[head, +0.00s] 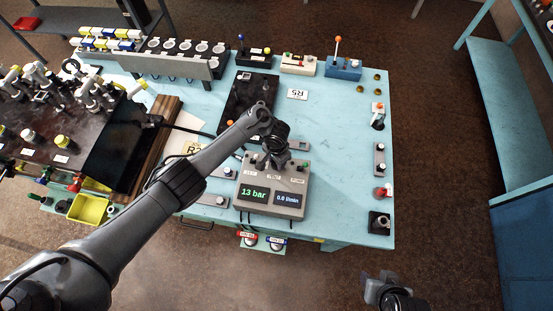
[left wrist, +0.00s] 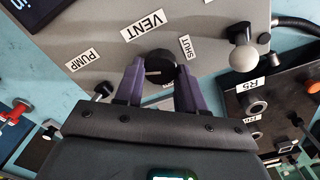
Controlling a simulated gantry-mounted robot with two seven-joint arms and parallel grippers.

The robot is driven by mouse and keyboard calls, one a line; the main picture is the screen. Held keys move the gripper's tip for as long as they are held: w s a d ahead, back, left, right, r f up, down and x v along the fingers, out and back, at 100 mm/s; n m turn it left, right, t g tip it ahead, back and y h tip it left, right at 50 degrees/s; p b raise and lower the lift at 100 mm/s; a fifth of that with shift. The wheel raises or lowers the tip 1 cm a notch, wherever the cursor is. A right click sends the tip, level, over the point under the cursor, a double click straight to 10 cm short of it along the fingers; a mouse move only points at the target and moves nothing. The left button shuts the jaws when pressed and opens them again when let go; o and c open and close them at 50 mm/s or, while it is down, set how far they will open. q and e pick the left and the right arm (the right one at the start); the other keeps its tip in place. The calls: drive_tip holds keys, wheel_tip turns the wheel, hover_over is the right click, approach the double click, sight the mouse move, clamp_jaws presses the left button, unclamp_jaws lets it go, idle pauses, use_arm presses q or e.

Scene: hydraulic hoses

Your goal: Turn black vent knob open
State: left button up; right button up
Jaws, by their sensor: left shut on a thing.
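The black vent knob (left wrist: 160,67) sits on the grey panel (left wrist: 95,45) under a VENT label in the left wrist view. My left gripper (left wrist: 157,84) is shut on it, one purple finger on each side. In the head view my left gripper (head: 268,163) is over the back part of the grey box (head: 299,172), and it hides the knob. The box displays read 13 bar and 0.0 l/min. PUMP and SHUT labels show near the knob. My right gripper (head: 383,289) is off the table at the bottom; its finger opening is unclear.
A pale round knob (left wrist: 243,58) is to the right on the same panel. A dark plate (head: 249,95) lies behind the box. Small fittings line the right side of the blue table (head: 340,140); bare table lies between. A dark block with fittings (head: 85,130) stands at left.

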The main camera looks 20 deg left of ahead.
use_arm(q)
drive_tip(key=m, duration=0.2)
drive_tip(key=shift+r+m, duration=0.1)
drive_tip(key=shift+m, duration=0.3)
drive_tip(key=m, duration=0.3)
drive_tip(key=shift+d+m, duration=0.15)
drive_tip(key=shift+m, duration=0.15)
drive_tip(key=m, duration=0.4)
drive_tip(key=shift+s+b, duration=0.15)
drive_tip(key=shift+b, duration=0.2)
drive_tip(key=shift+m+b, duration=0.3)
drive_tip(key=shift+m, duration=1.5)
drive_tip(key=o, duration=1.1)
drive_tip(key=shift+s, duration=0.1)
drive_tip(key=shift+c, duration=0.2)
